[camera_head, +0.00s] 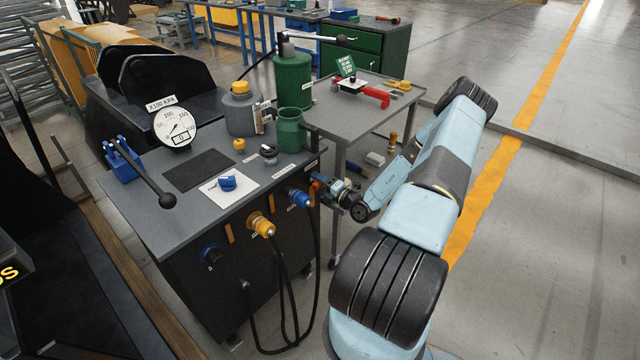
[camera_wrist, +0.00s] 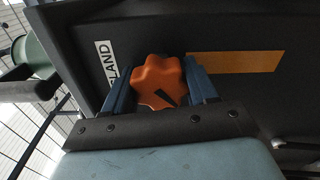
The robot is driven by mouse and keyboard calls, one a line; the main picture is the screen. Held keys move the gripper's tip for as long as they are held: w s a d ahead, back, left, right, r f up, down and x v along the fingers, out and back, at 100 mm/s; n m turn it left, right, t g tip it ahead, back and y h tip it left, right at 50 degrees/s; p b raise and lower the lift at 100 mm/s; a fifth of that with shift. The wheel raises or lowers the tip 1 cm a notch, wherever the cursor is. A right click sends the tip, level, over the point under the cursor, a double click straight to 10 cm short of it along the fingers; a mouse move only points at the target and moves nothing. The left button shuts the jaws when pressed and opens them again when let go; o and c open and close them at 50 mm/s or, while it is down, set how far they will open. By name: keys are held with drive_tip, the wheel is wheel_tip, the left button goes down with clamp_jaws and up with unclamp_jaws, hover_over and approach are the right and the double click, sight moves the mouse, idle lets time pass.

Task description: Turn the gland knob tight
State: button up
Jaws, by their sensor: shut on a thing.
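The gland knob (camera_wrist: 158,80) is orange and lobed, with a dark slanted mark on its face. In the wrist view it sits on the dark side panel of the cabinet, beside a white label (camera_wrist: 106,64) that reads "GLAND". My gripper (camera_wrist: 160,92) has one blue finger on each side of the knob and is shut on it. In the head view my gripper (camera_head: 326,186) is at the right side of the cabinet, and the orange knob is small and mostly hidden there.
The dark cabinet (camera_head: 130,205) carries a pressure gauge (camera_head: 176,128), a blue lever and a green pot (camera_head: 291,135). Yellow (camera_head: 262,224) and blue (camera_head: 299,198) couplers with black hoses are on its front. A grey side table (camera_head: 350,112) stands behind my arm. An orange strip (camera_wrist: 236,62) lies near the knob.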

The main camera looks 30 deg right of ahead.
drive_tip(key=m, duration=0.5)
drive_tip(key=shift+s+f+m, duration=0.2)
drive_tip(key=shift+f+m, duration=0.05)
drive_tip(key=shift+m, duration=0.05)
drive_tip(key=shift+a+m, duration=0.1)
drive_tip(key=shift+m, duration=1.7)
drive_tip(key=shift+r, duration=0.1)
drive_tip(key=o, duration=0.8)
drive_tip(key=shift+w, duration=0.1)
drive_tip(key=shift+c, duration=0.2)
drive_tip(key=shift+o, duration=1.3)
drive_tip(key=shift+r, duration=0.1)
drive_tip(key=v, duration=1.3)
drive_tip(key=shift+s, duration=0.35)
